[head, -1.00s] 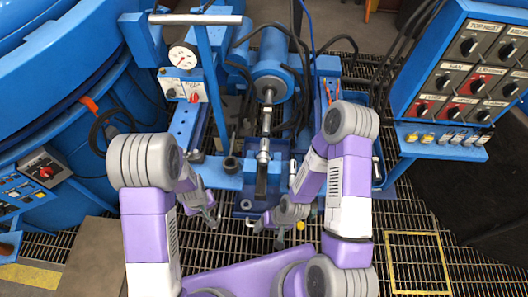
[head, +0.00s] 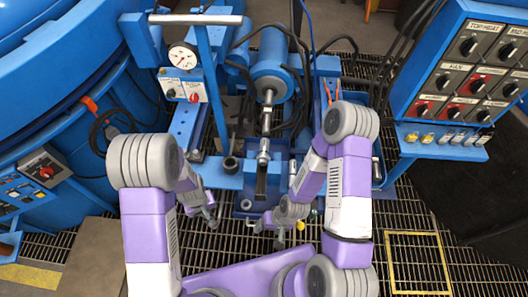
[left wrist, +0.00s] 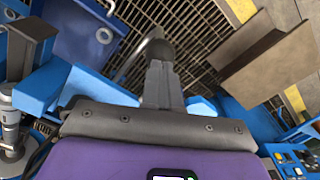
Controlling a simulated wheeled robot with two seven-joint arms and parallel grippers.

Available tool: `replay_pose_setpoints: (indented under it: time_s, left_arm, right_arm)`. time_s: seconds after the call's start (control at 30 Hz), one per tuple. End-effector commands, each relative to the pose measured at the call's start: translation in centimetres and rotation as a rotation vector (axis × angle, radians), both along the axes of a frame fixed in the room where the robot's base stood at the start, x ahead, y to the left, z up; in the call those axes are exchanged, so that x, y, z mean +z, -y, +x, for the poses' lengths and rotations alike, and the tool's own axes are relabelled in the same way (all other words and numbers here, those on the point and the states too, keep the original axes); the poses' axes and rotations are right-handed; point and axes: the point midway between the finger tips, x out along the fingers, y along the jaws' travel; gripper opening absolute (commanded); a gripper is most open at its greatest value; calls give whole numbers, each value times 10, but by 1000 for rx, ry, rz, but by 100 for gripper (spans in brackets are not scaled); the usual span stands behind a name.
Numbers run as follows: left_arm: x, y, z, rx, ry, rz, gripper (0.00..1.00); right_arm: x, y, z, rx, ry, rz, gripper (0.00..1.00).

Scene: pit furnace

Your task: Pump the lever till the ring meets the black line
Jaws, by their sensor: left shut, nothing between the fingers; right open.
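A blue upright post with a white crossbar (head: 195,19) stands at upper left in the head view; I cannot tell whether it is the lever. A blue cylinder (head: 270,72) has a bright rod (head: 266,122) that ends at a dark bar (head: 261,179). I cannot make out the ring or the black line for certain. My left gripper (head: 212,218) is shut and empty, left of a blue block; it also shows in the left wrist view (left wrist: 158,65), pointing over the grating. My right gripper (head: 268,232) is open and empty, near that block's lower right.
A gauge (head: 183,57) sits above a small switch box (head: 184,90). A control panel with knobs (head: 470,75) stands at right. A large blue curved housing (head: 50,75) fills the left. The blue block (head: 247,204) lies between my grippers. Open grating (head: 400,215) lies lower right.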

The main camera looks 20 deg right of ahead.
Motion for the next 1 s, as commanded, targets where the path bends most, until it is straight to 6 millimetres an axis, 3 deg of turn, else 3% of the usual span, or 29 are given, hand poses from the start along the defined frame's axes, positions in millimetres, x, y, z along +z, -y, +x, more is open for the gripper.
replay_pose_setpoints:
  time_s: [0.47,0.87,1.0]
  left_arm:
    - [-2,0,0,0,0,0,0]
    - [-24,0,-1,0,0,0,0]
    - [-51,-2,-7,1,-3,0,0]
  right_arm:
    - [-1,0,0,0,0,0,71]
    - [-18,0,0,0,0,0,71]
    - [-40,0,0,0,0,0,71]
